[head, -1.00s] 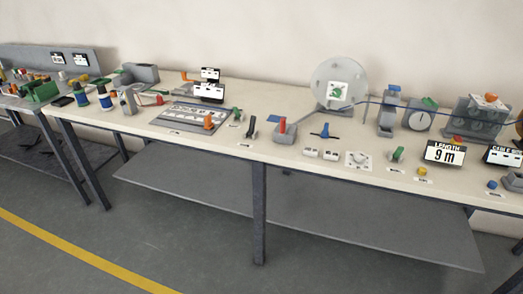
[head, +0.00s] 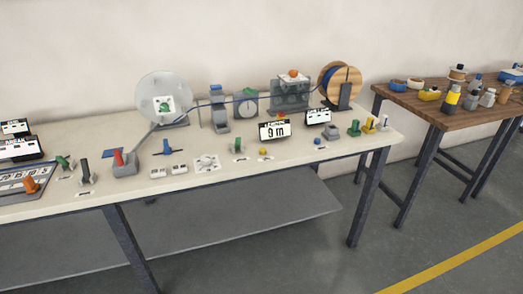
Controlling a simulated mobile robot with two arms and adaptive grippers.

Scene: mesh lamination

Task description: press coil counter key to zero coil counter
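The coil counter (head: 318,116) is a small black and white display near the right end of the long cream bench (head: 225,172). Its writing is too small to read now. A small blue key (head: 317,140) is on the bench in front of it; I take it for the coil counter key, but its label is not readable. Neither of my grippers is in view, and nothing touches the keys.
A wooden spool (head: 340,84) with blue strand stands behind the counter. A clear disc (head: 164,97) and a dial gauge (head: 245,104) stand further left. Green and yellow parts (head: 361,127) sit at the right corner. A brown table (head: 440,104) stands beyond a gap. The floor in front is clear.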

